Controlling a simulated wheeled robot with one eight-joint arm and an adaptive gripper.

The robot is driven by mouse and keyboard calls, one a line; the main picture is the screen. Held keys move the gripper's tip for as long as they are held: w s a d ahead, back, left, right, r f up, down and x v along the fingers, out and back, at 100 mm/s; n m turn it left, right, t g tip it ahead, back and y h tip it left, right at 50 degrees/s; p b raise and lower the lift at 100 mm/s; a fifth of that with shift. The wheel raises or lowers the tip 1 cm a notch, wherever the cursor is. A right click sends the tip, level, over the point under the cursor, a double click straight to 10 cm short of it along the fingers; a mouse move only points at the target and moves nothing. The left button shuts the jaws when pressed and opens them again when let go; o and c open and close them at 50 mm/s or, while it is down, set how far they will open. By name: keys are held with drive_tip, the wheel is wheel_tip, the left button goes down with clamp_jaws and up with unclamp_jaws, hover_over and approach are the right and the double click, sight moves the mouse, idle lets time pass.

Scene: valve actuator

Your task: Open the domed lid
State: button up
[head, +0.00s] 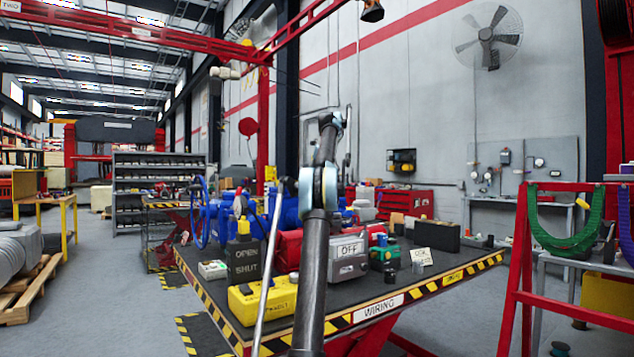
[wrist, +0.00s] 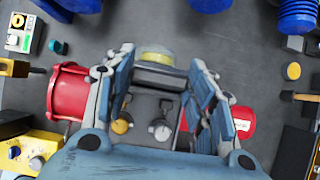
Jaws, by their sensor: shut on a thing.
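In the wrist view the domed lid (wrist: 157,55) shows as a pale yellow dome on a grey block, between the tips of my gripper (wrist: 161,65). One blue-grey finger stands on each side of it, and the jaws are shut on it. A grey panel with a yellow round part (wrist: 122,122) and a pale dial (wrist: 160,129) lies below the dome, between the fingers. I cannot tell how far the lid is raised. The red actuator body (wrist: 68,95) sticks out left and right of my gripper. In the head view my arm covers the gripper and lid.
The dark bench (head: 212,268) has a striped edge. A yellow box (head: 262,299), a black OPEN/SHUT block (head: 243,262), a grey OFF box (head: 348,265) and a green device (head: 385,257) crowd its near side. A blue valve wheel (head: 198,212) stands at the left.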

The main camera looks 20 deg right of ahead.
drive_tip(key=shift+w, duration=0.15)
drive_tip(key=o, duration=1.5)
drive_tip(key=shift+r, duration=0.1)
drive_tip(key=shift+v, duration=1.4)
drive_tip(key=shift+s+d, duration=0.45)
drive_tip(key=shift+s, duration=1.5)
drive_tip(key=shift+s+d, duration=0.45)
drive_tip(key=shift+s, duration=1.55)
drive_tip(key=shift+s+d, duration=0.5)
drive_tip(key=shift+s, duration=1.45)
